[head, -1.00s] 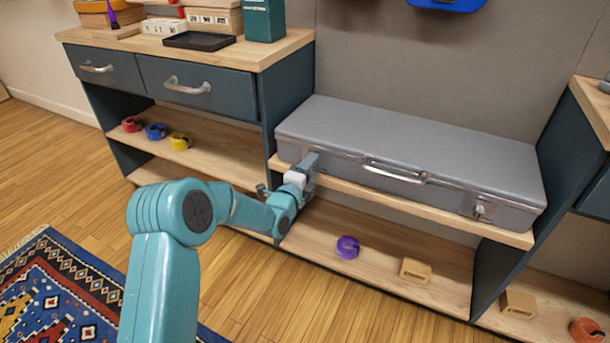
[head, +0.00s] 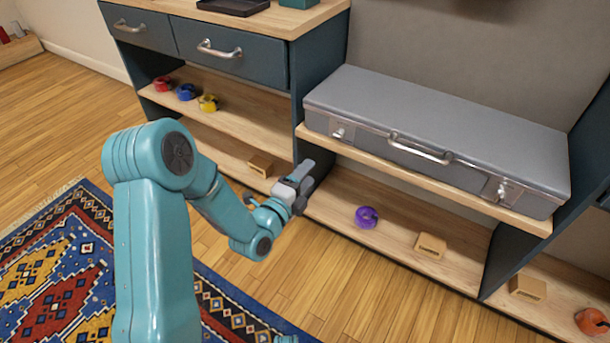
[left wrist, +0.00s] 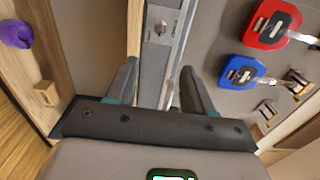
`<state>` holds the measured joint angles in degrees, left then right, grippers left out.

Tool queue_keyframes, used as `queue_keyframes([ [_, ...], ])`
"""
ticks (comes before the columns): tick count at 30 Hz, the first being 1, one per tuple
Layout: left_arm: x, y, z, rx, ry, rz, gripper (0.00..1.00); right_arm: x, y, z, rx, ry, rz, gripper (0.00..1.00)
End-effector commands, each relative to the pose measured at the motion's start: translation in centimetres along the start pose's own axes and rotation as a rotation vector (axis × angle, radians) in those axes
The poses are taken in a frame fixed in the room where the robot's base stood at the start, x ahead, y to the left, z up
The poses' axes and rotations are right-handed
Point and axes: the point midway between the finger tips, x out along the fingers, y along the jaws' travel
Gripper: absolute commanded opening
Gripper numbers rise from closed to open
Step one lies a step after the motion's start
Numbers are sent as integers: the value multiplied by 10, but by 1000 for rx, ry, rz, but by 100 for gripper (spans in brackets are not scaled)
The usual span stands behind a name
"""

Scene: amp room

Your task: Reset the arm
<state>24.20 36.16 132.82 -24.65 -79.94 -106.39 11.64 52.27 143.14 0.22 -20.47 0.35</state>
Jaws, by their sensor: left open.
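My left arm reaches in from the left in the head view, and its gripper (head: 305,178) hangs in front of the shelf unit, left of and below the grey case. In the left wrist view the two fingers (left wrist: 160,85) stand apart with nothing held between them. The grey case (head: 440,125) lies closed on the upper shelf, with a handle and two latches on its front. Part of the case also shows beyond the fingers in the left wrist view (left wrist: 165,55). My right gripper is in neither view.
A purple tape roll (head: 366,217) and wooden blocks (head: 430,245) sit on the lower shelf. Red, blue and yellow rolls (head: 208,103) sit on the left shelf. A patterned rug (head: 60,260) covers the floor at left.

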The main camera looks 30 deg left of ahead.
Motion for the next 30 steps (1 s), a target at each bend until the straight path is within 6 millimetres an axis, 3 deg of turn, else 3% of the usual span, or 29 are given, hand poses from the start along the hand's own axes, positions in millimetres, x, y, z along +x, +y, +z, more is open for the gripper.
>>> queue_keyframes([
  [12, 1, 0, 0, 0, 1, -1, 52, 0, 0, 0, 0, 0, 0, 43],
  [14, 2, 0, -6, -2, 13, -1, 52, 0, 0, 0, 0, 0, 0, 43],
  [16, 4, 8, -26, -14, 51, 14, 52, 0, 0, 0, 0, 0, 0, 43],
  [19, -4, 46, -68, -67, 115, 134, 52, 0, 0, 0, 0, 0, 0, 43],
  [22, -32, 108, -106, -303, 131, 411, 52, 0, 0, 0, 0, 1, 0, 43],
  [24, -63, 151, -129, -533, 76, 642, 52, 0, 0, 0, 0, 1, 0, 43],
  [27, -114, 197, -150, -855, -104, 937, 52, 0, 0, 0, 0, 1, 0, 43],
  [30, -158, 222, -161, -1112, -345, 1141, 52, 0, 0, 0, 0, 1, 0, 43],
])
